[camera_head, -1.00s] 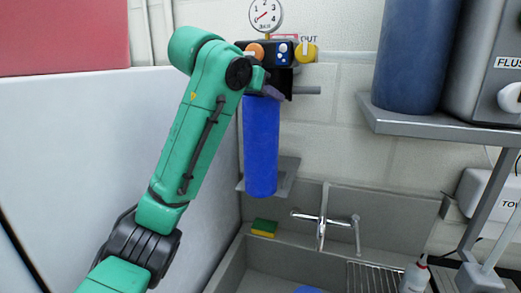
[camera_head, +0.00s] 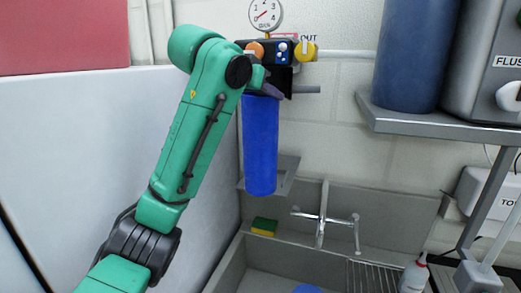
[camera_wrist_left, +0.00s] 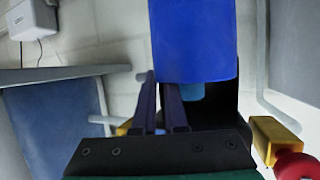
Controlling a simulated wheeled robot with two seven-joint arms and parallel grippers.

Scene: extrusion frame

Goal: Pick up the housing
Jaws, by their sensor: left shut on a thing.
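The housing (camera_head: 260,145) is a blue upright cylinder hanging below a dark filter head (camera_head: 274,53) on the wall. It also fills the top middle of the left wrist view (camera_wrist_left: 194,40). My left gripper (camera_head: 268,90) is at the housing's top end, just under the filter head. Its two dark fingers (camera_wrist_left: 161,100) are close together and shut on the housing. In the head view, the arm and wrist partly hide the grip and the filter head. My right gripper is not in view.
A small grey shelf (camera_head: 285,182) is behind the housing's lower end. A sink with a tap (camera_head: 321,216) and a sponge (camera_head: 264,227) lies below. A metal shelf (camera_head: 450,128) with a dark blue tank (camera_head: 412,50) is at right. A white panel (camera_head: 90,140) fills the left.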

